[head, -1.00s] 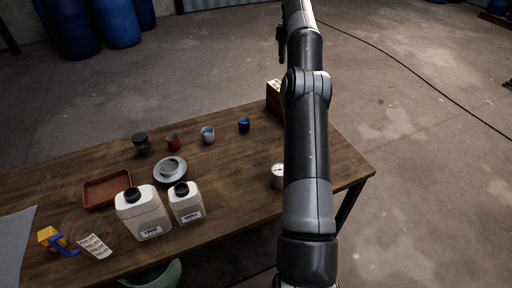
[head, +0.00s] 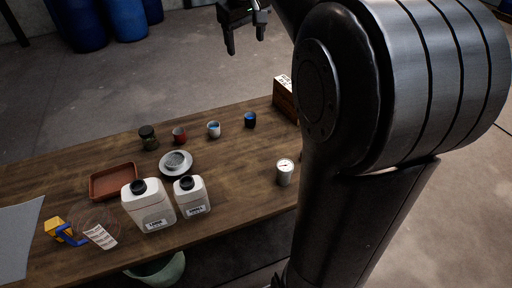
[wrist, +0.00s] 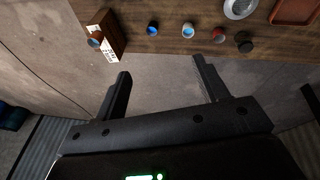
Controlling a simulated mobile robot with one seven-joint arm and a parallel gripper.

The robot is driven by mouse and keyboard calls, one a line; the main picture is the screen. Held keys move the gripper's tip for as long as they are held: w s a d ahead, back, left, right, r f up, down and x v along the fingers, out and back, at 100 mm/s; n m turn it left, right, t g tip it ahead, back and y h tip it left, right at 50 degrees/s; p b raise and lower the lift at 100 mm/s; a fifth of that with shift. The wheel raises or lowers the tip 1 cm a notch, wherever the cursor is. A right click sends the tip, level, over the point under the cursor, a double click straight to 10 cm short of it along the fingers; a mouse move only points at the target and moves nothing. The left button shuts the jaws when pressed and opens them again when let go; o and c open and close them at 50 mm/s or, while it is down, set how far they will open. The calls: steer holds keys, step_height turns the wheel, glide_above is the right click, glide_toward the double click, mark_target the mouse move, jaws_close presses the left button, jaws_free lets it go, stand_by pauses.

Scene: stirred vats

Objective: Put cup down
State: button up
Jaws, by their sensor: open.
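Three small cups stand in a row near the table's far edge in the head view: a red cup (head: 179,135), a light blue cup (head: 214,129) and a dark blue cup (head: 250,120). In the wrist view the dark blue cup (wrist: 153,28), the light blue cup (wrist: 188,30) and the red cup (wrist: 218,36) also show. My gripper (head: 246,48) is open and empty, raised beyond the far edge of the table. Its two fingers (wrist: 160,72) are spread wide with only floor between them. No cup is in it.
The wooden table (head: 240,186) also holds a dark jar (head: 148,138), a metal dish (head: 176,163), a terracotta tray (head: 113,183), two white jugs (head: 148,206), a gauge (head: 285,172) and a wooden box (head: 285,98). My arm hides the table's right end.

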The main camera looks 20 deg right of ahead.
steer(key=s+a+f+m, duration=0.1)
steer(key=s+f, duration=0.3)
steer(key=s, duration=0.4)
steer(key=s+a+f+m+t, duration=0.1)
steer(key=s+a+f, duration=0.3)
steer(key=s, duration=0.5)
steer(key=s+a+f+t+y, duration=0.1)
steer(key=s+a+f, duration=0.1)
steer(key=s+f, duration=0.3)
steer(key=s, duration=0.3)
steer(key=shift+s+a+f+m, duration=0.25)
steer(key=shift+a+f+m, duration=0.15)
